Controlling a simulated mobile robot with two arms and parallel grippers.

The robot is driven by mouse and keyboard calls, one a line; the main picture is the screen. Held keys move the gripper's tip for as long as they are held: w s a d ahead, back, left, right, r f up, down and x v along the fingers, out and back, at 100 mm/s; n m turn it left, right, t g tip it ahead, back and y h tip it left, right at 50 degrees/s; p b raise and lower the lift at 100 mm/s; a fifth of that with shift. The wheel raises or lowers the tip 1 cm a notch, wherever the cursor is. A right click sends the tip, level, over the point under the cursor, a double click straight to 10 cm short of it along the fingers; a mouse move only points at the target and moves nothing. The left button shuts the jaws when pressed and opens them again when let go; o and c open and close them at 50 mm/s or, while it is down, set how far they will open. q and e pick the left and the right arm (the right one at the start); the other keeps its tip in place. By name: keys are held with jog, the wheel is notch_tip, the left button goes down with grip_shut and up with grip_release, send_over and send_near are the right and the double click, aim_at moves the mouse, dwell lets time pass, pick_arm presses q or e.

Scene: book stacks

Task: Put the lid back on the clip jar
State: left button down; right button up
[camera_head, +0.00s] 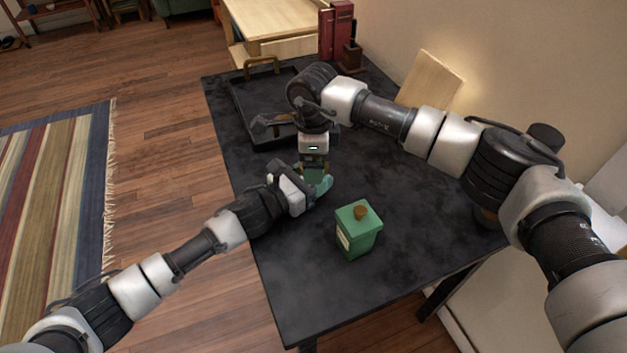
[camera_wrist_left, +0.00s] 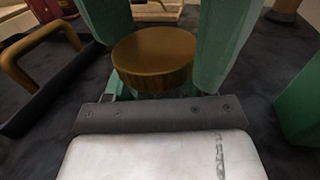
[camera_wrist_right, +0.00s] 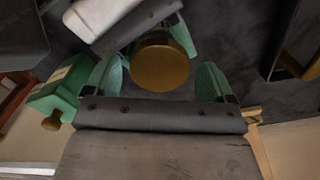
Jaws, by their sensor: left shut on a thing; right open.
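A round brown disc with a ridged side, like a lid (camera_wrist_left: 155,52), sits between the green fingers of my left gripper (camera_wrist_left: 165,35), which is shut on it. The disc also shows in the right wrist view (camera_wrist_right: 160,67). My left gripper (camera_head: 320,186) is over the table, left of the green jar. My right gripper (camera_wrist_right: 155,82) is open, directly above the disc, its fingers apart from it. A square green jar (camera_head: 358,240) with a pale label and a brown knob on top stands upright on the table; I cannot tell whether it is the clip jar.
A black tray (camera_head: 244,108) with brass handles lies at the back left of the dark table (camera_head: 400,270). Red books (camera_head: 336,30) and a wooden board (camera_head: 430,80) stand behind. A brown object (camera_head: 487,216) is mostly hidden under my right arm. The front of the table is clear.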

jog(key=c, duration=0.9)
jog(key=m, duration=0.4)
jog(key=shift+c, duration=0.2)
jog(key=m, duration=0.4)
jog(key=shift+m, duration=0.3)
jog(key=o, duration=1.1)
notch_tip(320, 180, up, 12)
jog(key=shift+f, duration=0.1)
